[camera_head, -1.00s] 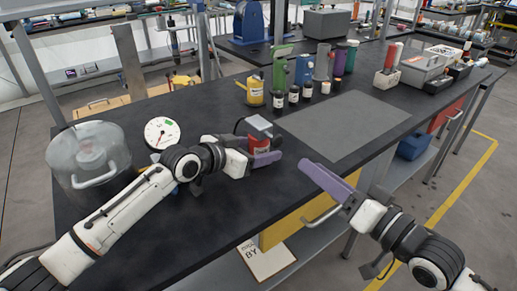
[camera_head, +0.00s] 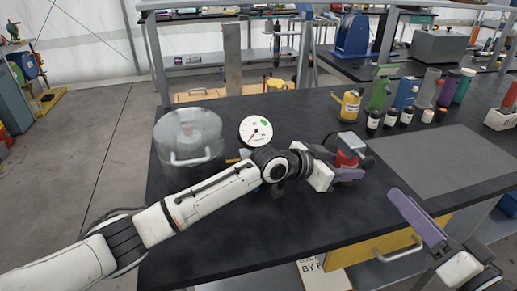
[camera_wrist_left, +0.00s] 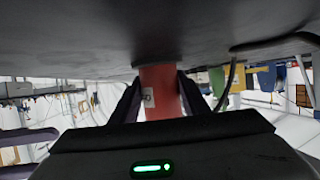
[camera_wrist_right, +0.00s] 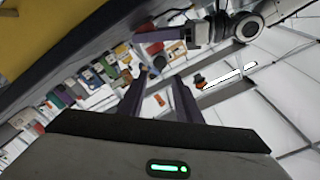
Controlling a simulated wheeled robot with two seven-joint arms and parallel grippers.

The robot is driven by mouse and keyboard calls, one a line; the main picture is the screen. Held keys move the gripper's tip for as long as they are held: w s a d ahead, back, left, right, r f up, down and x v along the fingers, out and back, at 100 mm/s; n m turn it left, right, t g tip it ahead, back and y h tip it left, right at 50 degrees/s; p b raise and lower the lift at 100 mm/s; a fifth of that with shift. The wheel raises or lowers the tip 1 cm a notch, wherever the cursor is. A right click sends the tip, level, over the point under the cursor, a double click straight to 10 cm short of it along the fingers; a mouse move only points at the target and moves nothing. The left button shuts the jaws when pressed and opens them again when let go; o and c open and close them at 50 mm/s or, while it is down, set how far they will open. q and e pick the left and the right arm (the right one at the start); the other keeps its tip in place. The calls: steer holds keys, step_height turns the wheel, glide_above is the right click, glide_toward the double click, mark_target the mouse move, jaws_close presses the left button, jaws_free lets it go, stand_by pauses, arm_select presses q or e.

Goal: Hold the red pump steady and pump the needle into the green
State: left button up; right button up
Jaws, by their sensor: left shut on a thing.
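The red pump (camera_head: 346,158) with a grey top stands on the black bench. My left gripper (camera_head: 346,174) is shut around its body, which also shows as a red block between the fingers in the left wrist view (camera_wrist_left: 160,92). The white round gauge (camera_head: 256,131) stands left of the pump, beside the clear chamber. Its red needle points to the lower left, and the green patch (camera_head: 264,122) is at the upper right, apart from the needle. My right gripper (camera_head: 416,214) is by the bench's front edge, right of the pump, its fingers apart and empty (camera_wrist_right: 160,88).
The clear lidded chamber (camera_head: 190,150) stands at the bench's left end. A yellow can (camera_head: 349,105), small dark bottles (camera_head: 374,119) and coloured cylinders (camera_head: 405,92) stand behind the pump. A grey mat (camera_head: 445,158) lies clear to the right. A yellow drawer (camera_head: 375,246) is below the front edge.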

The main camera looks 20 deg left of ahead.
steer(key=shift+c, duration=0.2)
jaws_close()
steer(key=shift+s+d+m, duration=0.5)
steer(key=shift+s+m, duration=0.2)
steer(key=shift+m, duration=1.05)
steer(key=shift+s+d+m, duration=0.5)
steer(key=shift+s+m, duration=0.25)
steer(key=shift+m, duration=0.95)
steer(key=shift+s+d+m, duration=0.5)
steer(key=shift+s+m, duration=0.2)
steer(key=shift+m, duration=1.05)
